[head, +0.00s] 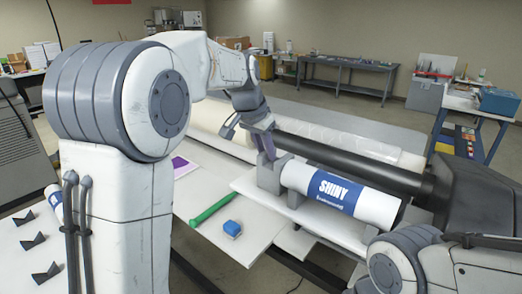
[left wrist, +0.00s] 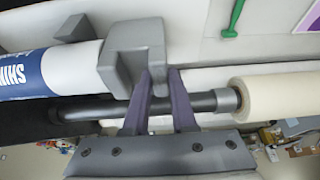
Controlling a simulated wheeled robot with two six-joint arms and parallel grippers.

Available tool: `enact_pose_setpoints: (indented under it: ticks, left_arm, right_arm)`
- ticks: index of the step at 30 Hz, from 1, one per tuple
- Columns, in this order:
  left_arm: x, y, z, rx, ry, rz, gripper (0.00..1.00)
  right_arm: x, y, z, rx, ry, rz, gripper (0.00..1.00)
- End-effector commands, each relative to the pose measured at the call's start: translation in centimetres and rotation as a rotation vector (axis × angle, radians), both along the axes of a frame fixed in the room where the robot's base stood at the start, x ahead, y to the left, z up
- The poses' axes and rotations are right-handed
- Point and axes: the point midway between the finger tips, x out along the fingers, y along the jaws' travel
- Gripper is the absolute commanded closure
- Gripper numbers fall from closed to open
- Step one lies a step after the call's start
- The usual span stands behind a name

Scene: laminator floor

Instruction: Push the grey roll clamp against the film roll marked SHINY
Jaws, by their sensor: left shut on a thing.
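The film roll marked SHINY (head: 345,193) lies on a white shelf, white with a blue label band. It also shows at the left of the left wrist view (left wrist: 75,68). The grey roll clamp (head: 269,177) stands at the roll's left end in the head view. In the left wrist view the clamp (left wrist: 130,50) sits right beside the roll's end, with no clear gap; contact is not certain. My left gripper (head: 267,152) reaches down onto the clamp from above. Its purple-grey fingers (left wrist: 160,78) are shut on the clamp's edge. My right gripper is not in view.
A black roller (head: 345,160) and a pale film roll (head: 215,120) lie behind. Benches stand far back across open floor.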

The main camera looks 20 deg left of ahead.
Motion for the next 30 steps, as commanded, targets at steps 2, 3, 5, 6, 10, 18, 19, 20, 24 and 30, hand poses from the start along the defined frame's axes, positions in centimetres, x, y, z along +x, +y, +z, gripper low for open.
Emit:
enact_pose_setpoints:
  ticks: [2, 3, 5, 6, 10, 18, 19, 20, 24, 30]
  left_arm:
    - [-0.1, -0.4, 0.1, -0.009, 0.003, -0.003, 1.0]
    - [-0.1, -0.5, 0.1, -0.009, 0.003, -0.004, 0.68]
    - [-0.1, -0.4, 0.1, -0.008, 0.004, -0.004, 0.45]
    - [-0.1, -0.4, 0.1, -0.007, 0.004, -0.003, 0.45]
    - [-0.1, -0.3, 0.0, -0.006, 0.003, -0.002, 0.45]
    - [-0.3, -0.1, 0.8, -0.005, 0.001, -0.001, 0.45]
    - [-0.5, 0.0, 1.2, -0.005, 0.0, -0.001, 0.45]
    - [-0.6, 0.1, 1.6, -0.005, -0.002, -0.001, 0.45]
    - [-1.6, 0.4, 4.2, -0.005, -0.003, -0.002, 0.45]
    - [-3.0, 0.9, 7.7, -0.006, -0.001, -0.001, 0.45]
  right_arm:
    - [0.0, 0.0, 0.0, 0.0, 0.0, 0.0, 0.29]
    - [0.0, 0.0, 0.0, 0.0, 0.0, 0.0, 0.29]
    - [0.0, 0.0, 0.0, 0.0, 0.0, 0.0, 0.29]
    - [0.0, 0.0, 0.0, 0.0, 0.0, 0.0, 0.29]
    - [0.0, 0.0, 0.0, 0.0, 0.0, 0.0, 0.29]
    - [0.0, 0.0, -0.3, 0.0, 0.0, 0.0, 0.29]
    - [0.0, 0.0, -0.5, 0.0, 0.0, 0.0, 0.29]
    - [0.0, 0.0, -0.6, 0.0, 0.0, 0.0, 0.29]
    - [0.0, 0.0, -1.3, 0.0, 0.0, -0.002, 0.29]
    - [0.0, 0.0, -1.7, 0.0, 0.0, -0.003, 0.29]
